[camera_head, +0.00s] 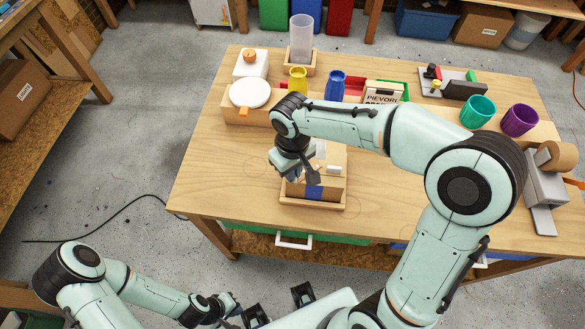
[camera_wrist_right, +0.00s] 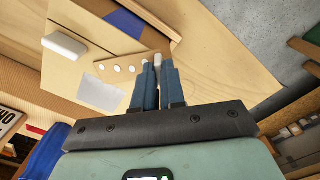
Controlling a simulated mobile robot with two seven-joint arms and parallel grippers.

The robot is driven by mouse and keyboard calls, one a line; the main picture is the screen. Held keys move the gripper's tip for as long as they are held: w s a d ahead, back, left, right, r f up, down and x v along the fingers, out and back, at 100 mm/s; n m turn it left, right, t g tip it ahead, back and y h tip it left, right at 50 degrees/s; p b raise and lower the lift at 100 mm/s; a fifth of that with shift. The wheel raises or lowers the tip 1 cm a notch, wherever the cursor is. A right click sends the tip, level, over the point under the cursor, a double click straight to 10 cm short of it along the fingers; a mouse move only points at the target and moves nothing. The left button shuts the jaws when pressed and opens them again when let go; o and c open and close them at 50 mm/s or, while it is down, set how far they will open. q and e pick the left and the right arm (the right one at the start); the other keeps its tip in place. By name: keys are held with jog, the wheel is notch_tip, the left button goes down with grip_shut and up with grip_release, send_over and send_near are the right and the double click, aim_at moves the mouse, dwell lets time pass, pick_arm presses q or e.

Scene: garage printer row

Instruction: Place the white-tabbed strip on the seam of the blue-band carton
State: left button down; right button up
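The blue-band carton (camera_head: 331,186) sits on a wooden tray (camera_head: 312,203) near the table's front edge. Its blue band (camera_head: 314,192) shows on the front, and also on the carton in the right wrist view (camera_wrist_right: 125,22). My right gripper (camera_head: 297,176) is over the carton's left side, pointing down. In the right wrist view, its fingers (camera_wrist_right: 158,72) are close together around a small white tab (camera_wrist_right: 158,60). A tan piece with white dots (camera_wrist_right: 115,68), apparently the strip, lies beside the tips; its contact with the carton is unclear. My left gripper (camera_head: 228,304) is low, off the table; its opening is unclear.
A white block (camera_head: 334,170) and a pale label (camera_head: 320,149) are on the carton. Cups (camera_head: 478,111), a white round-topped device (camera_head: 249,93) and a tape dispenser (camera_head: 546,185) stand around. The table's left front is clear.

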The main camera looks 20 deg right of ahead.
jog(key=o, duration=0.4)
